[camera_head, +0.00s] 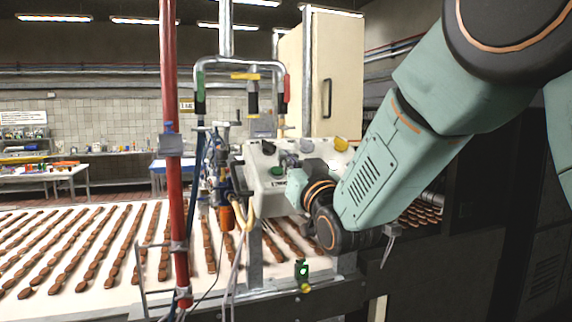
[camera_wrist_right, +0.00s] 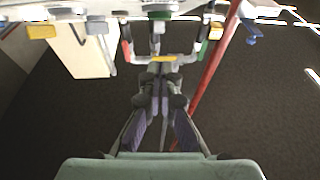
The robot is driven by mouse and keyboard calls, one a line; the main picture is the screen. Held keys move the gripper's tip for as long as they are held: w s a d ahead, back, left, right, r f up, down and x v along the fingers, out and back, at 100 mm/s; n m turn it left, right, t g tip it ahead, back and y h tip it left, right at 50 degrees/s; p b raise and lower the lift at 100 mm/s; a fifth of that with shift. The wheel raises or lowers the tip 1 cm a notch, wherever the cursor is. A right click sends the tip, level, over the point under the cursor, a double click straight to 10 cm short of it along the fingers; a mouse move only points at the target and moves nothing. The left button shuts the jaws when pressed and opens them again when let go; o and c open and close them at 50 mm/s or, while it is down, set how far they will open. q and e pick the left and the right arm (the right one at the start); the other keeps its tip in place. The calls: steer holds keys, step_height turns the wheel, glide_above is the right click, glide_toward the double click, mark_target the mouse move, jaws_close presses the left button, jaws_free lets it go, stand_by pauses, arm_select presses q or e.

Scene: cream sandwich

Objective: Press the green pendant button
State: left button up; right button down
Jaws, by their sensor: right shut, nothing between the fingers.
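A pale control box (camera_head: 262,193) with several coloured buttons hangs at the centre of the head view. A green button (camera_head: 277,171) sits on its face; a green button also shows at the top of the right wrist view (camera_wrist_right: 160,14). My right gripper (camera_head: 288,161) is at the box's face, close to this button. I cannot tell whether it touches. In the right wrist view its dark fingers (camera_wrist_right: 163,70) are together and empty, apart from the green button in the picture. My left gripper is not in view.
A red pole (camera_head: 174,120) stands left of the box. A handle frame (camera_head: 240,64) with green and red grips rises above it. A small black switch box with a green light (camera_head: 302,270) sits lower. A conveyor (camera_head: 75,285) with rows of brown bars runs behind.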

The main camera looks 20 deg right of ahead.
steer(key=b+v, duration=0.2)
steer(key=v, duration=0.6)
steer(key=shift+d+f+b, duration=0.2)
steer(key=shift+f+b, duration=0.1)
steer(key=shift+b, duration=0.1)
stand_by(0.6)
steer(key=shift+s+a+r, duration=0.1)
steer(key=shift+w, duration=0.2)
stand_by(0.3)
